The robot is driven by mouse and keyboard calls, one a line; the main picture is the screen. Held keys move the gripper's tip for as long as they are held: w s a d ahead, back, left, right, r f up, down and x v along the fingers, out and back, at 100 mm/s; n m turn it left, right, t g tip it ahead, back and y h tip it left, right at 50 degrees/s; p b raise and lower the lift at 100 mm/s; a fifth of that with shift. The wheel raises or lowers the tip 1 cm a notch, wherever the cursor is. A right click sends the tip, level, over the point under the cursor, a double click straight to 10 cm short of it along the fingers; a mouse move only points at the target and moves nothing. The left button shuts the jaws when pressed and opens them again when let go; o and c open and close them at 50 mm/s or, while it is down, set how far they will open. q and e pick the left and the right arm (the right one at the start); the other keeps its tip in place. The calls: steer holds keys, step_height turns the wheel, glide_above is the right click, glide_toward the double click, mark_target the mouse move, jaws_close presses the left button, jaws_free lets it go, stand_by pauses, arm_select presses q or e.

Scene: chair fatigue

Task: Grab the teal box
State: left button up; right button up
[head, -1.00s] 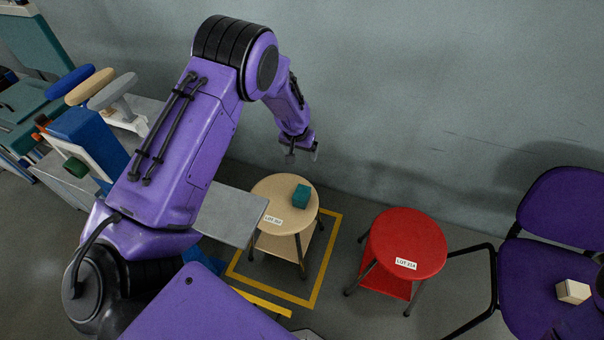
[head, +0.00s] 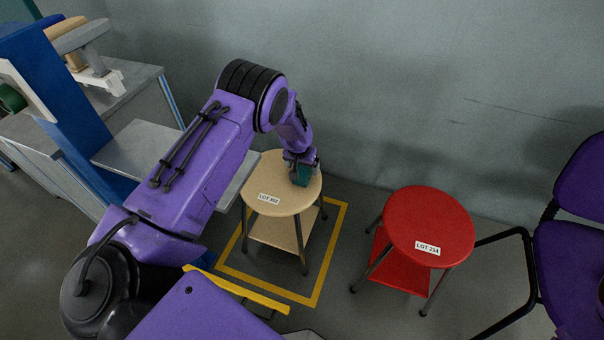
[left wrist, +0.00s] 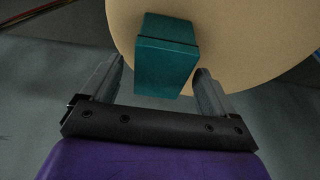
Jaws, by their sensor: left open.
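The teal box (head: 302,177) sits on the beige stool (head: 275,198) near the right side of its round seat. In the left wrist view the teal box (left wrist: 166,58) stands on the seat (left wrist: 235,30), with a thin dark line near its top edge. My left gripper (head: 301,168) is at the box, partly covering it in the head view. In the left wrist view its two fingers (left wrist: 160,85) are apart, one on each side of the box's near end, with a visible gap at the left. My right gripper is not in view.
A red stool (head: 430,225) stands to the right, and a purple chair (head: 575,270) is at the far right. A grey shelf on a blue machine (head: 130,155) lies to the left. Yellow floor tape (head: 318,280) frames the beige stool. A grey wall is behind.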

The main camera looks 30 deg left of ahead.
mark_target(302, 167)
arm_select(q)
steer(key=x, duration=0.3)
steer(key=shift+a+f, duration=0.1)
steer(key=shift+f, duration=0.25)
steer(key=shift+r, duration=0.1)
steer(key=c, duration=1.2)
steer(key=shift+o, duration=0.2)
steer(key=shift+r, duration=0.1)
